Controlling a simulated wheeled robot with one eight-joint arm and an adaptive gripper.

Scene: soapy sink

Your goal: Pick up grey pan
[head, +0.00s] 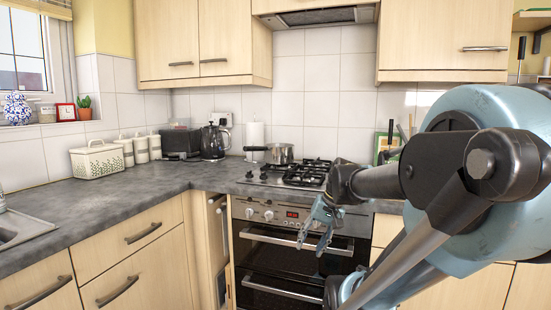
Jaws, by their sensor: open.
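The grey pan (282,153) stands on the left rear part of the gas hob (290,178). Its dark handle (255,149) points to the left. My gripper (314,236) hangs in front of the oven, lower than the hob and nearer to me than the pan. Its pale blue fingers are apart, point down and hold nothing. The pan and the gripper are well apart. The pan's underside and what it rests on are hard to make out.
A kettle (214,141), a paper roll (255,138) and white canisters (140,149) stand along the back wall. The oven (290,250) is below the hob. The worktop (120,205) to the left is mostly clear. My arm hides much of the right side.

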